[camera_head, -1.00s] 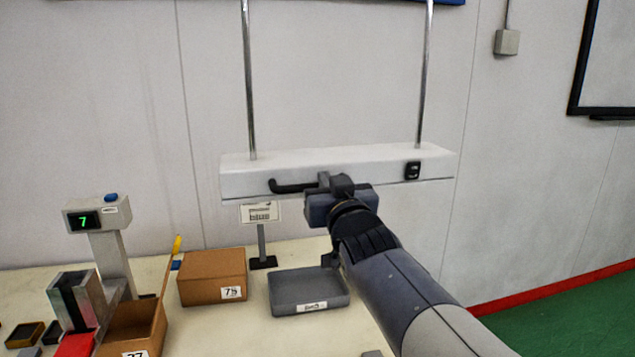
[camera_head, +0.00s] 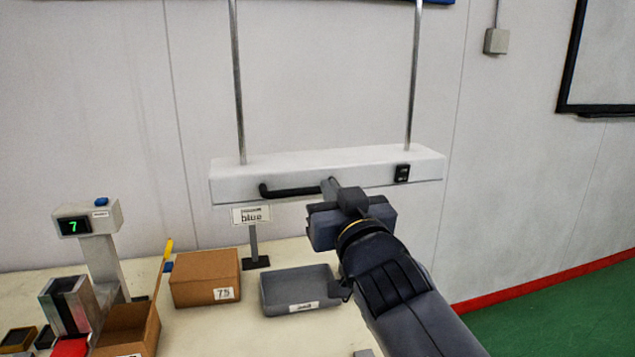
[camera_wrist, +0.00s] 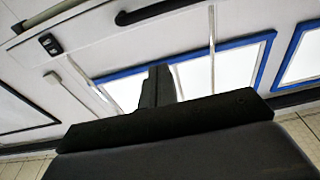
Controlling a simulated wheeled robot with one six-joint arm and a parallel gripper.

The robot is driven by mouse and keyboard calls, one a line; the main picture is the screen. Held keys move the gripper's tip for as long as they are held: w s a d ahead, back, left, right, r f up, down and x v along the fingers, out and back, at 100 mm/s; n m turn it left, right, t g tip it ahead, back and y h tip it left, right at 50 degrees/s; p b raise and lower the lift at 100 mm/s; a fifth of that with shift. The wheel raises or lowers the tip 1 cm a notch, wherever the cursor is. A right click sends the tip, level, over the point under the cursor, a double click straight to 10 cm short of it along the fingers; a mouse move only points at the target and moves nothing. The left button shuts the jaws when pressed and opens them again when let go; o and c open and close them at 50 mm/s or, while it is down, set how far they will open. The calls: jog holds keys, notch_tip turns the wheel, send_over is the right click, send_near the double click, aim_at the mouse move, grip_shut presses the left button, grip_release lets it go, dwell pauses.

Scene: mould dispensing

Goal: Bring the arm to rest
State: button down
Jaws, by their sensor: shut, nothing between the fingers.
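My gripper (camera_head: 333,189) is raised above the table, in front of the white hanging bar with the black handle (camera_head: 290,191). Its fingers are shut with nothing between them. In the head view its tip overlaps the right end of the handle; I cannot tell whether they touch. In the wrist view my gripper (camera_wrist: 158,85) points up toward blue-framed bright panels (camera_wrist: 200,70), its fingers together. The bar with its black switch (camera_wrist: 50,42) shows at the upper left there.
The table holds a grey tray (camera_head: 270,297), a cardboard box marked 75 (camera_head: 195,281), an open cardboard box (camera_head: 150,330), a "blue" sign (camera_head: 250,215) and a device reading 7 (camera_head: 100,217). Two metal rods (camera_head: 237,90) rise from the bar. Green floor (camera_head: 570,325) is clear at the right.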

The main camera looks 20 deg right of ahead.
aim_at(317, 188)
jog(key=shift+s, duration=0.1)
dwell(0.3)
jog(key=w+r, duration=0.1)
jog(key=w, duration=0.8)
jog(key=shift+w+f+b, duration=0.1)
jog(key=shift+f+b, duration=0.9)
jog(key=shift+f, duration=1.05)
